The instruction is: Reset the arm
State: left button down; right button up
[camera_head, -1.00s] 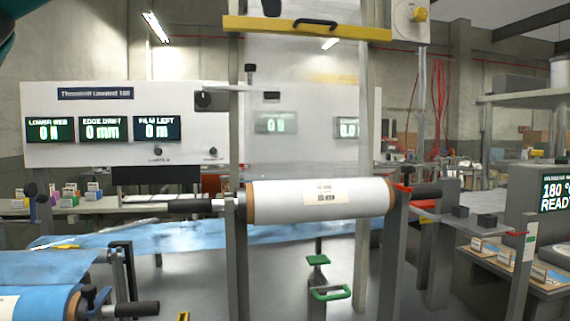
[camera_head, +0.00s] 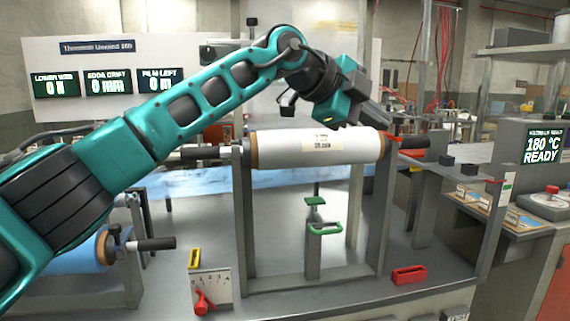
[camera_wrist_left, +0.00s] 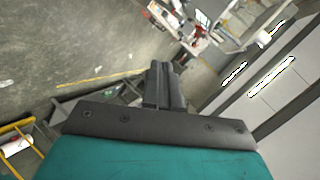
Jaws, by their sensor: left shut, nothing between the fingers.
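My left arm comes in from the left in the head view and reaches across to the upper middle. Its teal and black wrist is above and in front of the white film roll (camera_head: 290,149). The left gripper (camera_head: 382,118) points to the right and down near the roll's right end. Whether it touches the roll I cannot tell. In the left wrist view its two dark fingers (camera_wrist_left: 165,84) lie together, shut with nothing between them. My right gripper is not in view.
A white panel with green displays (camera_head: 108,82) stands behind. Below the roll are a green handle (camera_head: 325,228), a red block (camera_head: 409,274) and a red lever on a scale plate (camera_head: 203,300). A blue film roll (camera_head: 75,256) is at lower left. A screen (camera_head: 543,146) reads 180 °C READY.

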pick_arm(q)
jog(key=s+d+f+n+g+h+p, duration=0.15)
jog(key=s+f+h, duration=0.25)
jog(key=f+h, duration=0.4)
jog(key=s+a+f+n+t+y+p, duration=0.2)
jog(key=a+f+n+t+y+p, duration=0.2)
jog(key=a+f+n+t+y, duration=0.9)
jog(key=s+a+f+n+g+y+p, duration=0.1)
jog(key=s+a+f+n, duration=0.4)
jog(key=s+a+f, duration=0.5)
jog(key=s+a+f+n+g+y+p, duration=0.1)
jog(key=s+a+f+n+g+y, duration=0.2)
jog(key=s+a+f, duration=0.7)
notch_tip(320, 180, down, 6)
jog(key=shift+s+a+f+n+g, duration=0.25)
jog(key=shift+s+a+n+g, duration=0.15)
jog(key=shift+s+n+g, duration=0.35)
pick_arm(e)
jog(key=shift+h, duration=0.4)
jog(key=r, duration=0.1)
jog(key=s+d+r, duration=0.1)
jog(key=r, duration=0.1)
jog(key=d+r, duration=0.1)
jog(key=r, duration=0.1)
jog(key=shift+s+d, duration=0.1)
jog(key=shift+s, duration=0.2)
